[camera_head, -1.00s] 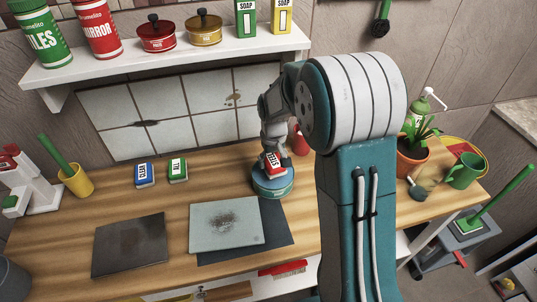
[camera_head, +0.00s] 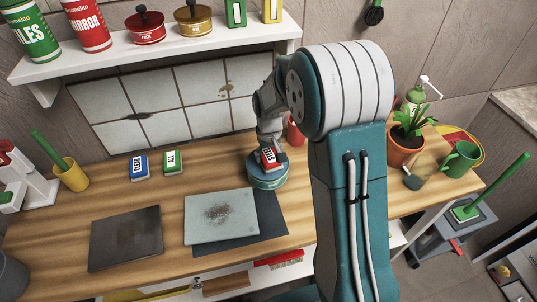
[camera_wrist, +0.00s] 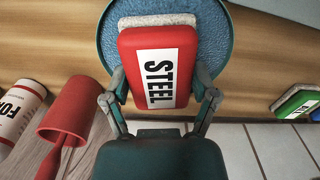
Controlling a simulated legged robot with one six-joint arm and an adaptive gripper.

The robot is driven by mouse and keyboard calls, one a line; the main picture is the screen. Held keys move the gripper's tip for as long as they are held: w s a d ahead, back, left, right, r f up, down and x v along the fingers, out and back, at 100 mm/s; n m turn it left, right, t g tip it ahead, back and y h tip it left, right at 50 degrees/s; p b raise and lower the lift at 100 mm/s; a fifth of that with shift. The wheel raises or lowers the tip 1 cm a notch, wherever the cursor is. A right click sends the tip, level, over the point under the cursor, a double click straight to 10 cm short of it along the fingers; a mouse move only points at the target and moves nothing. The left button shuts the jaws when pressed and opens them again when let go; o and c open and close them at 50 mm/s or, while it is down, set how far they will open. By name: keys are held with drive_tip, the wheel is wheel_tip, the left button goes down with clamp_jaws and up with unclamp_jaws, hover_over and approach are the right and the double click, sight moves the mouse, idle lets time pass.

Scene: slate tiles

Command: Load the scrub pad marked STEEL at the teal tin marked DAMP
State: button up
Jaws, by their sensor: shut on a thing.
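The red scrub pad marked STEEL (camera_wrist: 144,52) is between the two fingers of my gripper (camera_wrist: 160,90), which is shut on it. The pad's pale scrubbing side points to the top of the wrist view, over the blue surface of the round teal tin (camera_wrist: 113,30). In the head view the red pad (camera_head: 269,158) is at the top of the teal tin (camera_head: 268,178), with my gripper (camera_head: 271,148) just above. I cannot tell whether the pad touches the blue surface. The tin's DAMP marking is not readable.
Blue (camera_head: 139,167) and green (camera_head: 173,162) pads lie to the left on the wooden worktop. A pale stained tile (camera_head: 220,216) and a dark plate (camera_head: 125,238) lie in front. A red conical object (camera_wrist: 72,110) and a white can (camera_wrist: 18,112) stand close by.

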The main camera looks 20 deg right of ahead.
sight(267, 154)
drive_tip(key=shift+a, duration=0.1)
drive_tip(key=shift+a+f, duration=0.15)
drive_tip(key=shift+a, duration=0.15)
drive_tip(key=shift+d+f, duration=0.2)
drive_tip(key=shift+d, duration=0.05)
drive_tip(key=shift+a+f, duration=0.1)
drive_tip(key=shift+f, duration=0.05)
idle(0.9)
drive_tip(key=shift+r, duration=3.6)
